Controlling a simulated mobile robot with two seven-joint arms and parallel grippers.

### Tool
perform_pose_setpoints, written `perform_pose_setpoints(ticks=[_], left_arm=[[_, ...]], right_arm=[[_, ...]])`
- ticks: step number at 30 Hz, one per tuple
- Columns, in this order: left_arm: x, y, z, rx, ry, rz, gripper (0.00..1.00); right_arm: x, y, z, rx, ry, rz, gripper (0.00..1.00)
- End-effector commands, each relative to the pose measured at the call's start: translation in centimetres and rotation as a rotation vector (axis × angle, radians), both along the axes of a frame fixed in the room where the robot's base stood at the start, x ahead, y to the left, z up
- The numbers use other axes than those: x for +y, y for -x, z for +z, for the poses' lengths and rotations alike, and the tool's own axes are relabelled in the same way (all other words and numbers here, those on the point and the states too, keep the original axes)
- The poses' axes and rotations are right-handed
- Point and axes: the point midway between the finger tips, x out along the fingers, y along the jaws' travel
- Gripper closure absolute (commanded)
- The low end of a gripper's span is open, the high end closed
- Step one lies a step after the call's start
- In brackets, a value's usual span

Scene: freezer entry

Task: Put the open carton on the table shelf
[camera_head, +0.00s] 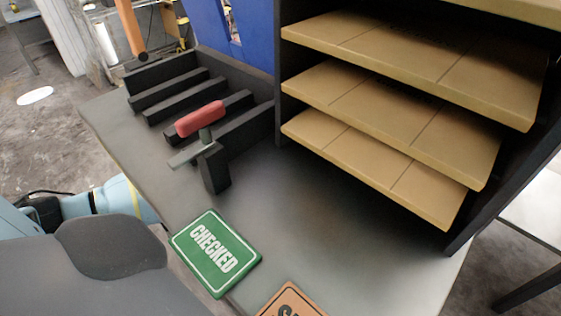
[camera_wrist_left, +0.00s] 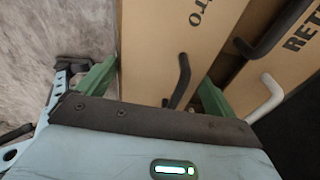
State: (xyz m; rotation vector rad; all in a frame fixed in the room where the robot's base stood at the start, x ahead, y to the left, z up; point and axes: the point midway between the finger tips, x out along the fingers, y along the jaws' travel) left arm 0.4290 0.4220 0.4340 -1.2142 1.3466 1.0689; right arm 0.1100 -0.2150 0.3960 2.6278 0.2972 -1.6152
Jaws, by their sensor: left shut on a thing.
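In the left wrist view my left gripper (camera_wrist_left: 156,86) has one green finger on each side of a tan carton (camera_wrist_left: 155,40) with dark lettering, and is shut on it. The carton runs out of the top of the view, so I cannot tell whether its flaps are open. In the head view, the table shelf (camera_head: 385,127) is a dark frame with several tan boards at the back right of the grey table (camera_head: 300,235). The visible boards look empty. My left arm enters at the left edge; its gripper and the carton are not visible there. My right gripper is in neither view.
A green "CHECKED" sign (camera_head: 216,253) and an orange sign (camera_head: 290,300) lie at the table's front. A dark slotted rack (camera_head: 165,95) and a red-handled tool (camera_head: 200,120) are at the left. Another lettered tan panel (camera_wrist_left: 300,50) and hooked bars (camera_wrist_left: 275,30) are beside the held carton.

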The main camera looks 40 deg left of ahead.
Motion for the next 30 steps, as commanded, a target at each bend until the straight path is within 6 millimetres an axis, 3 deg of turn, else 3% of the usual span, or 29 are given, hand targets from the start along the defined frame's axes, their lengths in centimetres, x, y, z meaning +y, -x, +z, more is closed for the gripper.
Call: perform_pose_setpoints(ticks=[8, 16, 25, 30], left_arm=[[0.0, 0.0, -0.5, 0.000, 0.001, 0.000, 0.46], [0.0, 0.0, -4.5, 0.002, 0.001, 0.001, 0.46], [0.0, 0.0, -5.5, -0.001, 0.000, 0.000, 0.46], [-0.1, 0.0, -8.0, 0.002, 0.002, 0.001, 0.46]], right_arm=[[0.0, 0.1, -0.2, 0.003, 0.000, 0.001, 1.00], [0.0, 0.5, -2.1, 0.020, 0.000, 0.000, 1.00], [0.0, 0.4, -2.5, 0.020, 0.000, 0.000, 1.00], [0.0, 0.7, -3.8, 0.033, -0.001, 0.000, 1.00]])
